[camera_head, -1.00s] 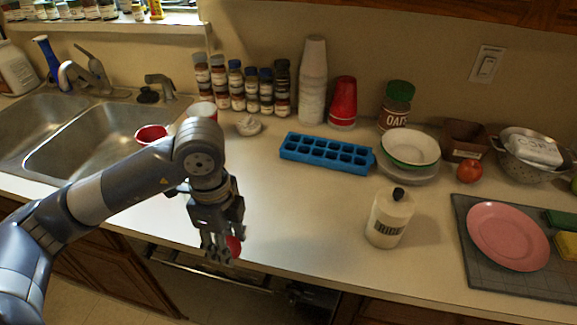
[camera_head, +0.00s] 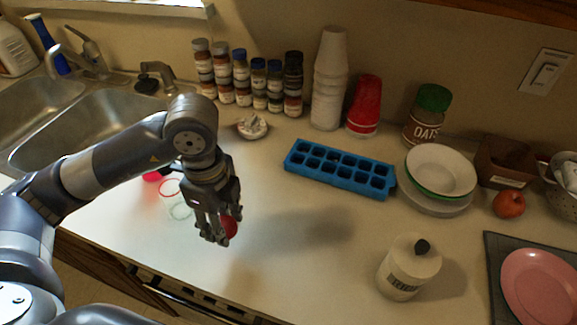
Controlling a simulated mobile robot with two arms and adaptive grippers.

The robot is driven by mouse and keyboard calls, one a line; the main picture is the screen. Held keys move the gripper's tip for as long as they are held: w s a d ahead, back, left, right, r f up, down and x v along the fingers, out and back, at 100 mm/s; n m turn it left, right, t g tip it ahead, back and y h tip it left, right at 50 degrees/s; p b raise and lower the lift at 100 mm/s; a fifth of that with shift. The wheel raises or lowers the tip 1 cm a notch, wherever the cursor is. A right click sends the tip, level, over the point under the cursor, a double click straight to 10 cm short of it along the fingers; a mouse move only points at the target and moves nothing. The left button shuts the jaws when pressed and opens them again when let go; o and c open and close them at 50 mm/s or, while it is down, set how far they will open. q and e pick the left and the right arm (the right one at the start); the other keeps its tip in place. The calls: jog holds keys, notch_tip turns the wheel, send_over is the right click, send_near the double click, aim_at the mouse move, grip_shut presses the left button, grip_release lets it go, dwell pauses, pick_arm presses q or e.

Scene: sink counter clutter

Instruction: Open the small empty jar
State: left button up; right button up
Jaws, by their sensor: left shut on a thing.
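My left gripper (camera_head: 214,232) is at the centre left, pointing down over the counter. Its fingers are shut on a small round red thing (camera_head: 230,227), which looks like a lid; the fingers hide much of it. Just left of the gripper stands a small clear jar (camera_head: 181,211), empty, with a thin red ring at its top. The gripper and wrist cover its right side in this view. I cannot tell whether the gripper touches the jar. My right gripper is not in view.
A blue ice tray (camera_head: 340,168) lies behind. A white canister (camera_head: 408,268) stands at right front. A pink plate (camera_head: 540,287), stacked bowls (camera_head: 441,170) and an apple (camera_head: 508,204) are at right. The sink (camera_head: 85,130) is at left. The middle counter is clear.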

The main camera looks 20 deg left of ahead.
pick_arm(q)
jog(key=p, duration=0.4)
send_over(251, 188)
jog(key=shift+s+f, duration=0.1)
jog(key=shift+f, duration=0.4)
notch_tip(251, 188, down, 3)
jog(key=shift+r+p, duration=0.2)
jog(key=shift+p, duration=0.6)
jog(key=shift+f, duration=0.55)
jog(key=shift+f, duration=0.1)
jog(key=o, duration=0.7)
jog(key=shift+f, duration=0.1)
jog(key=o, duration=0.5)
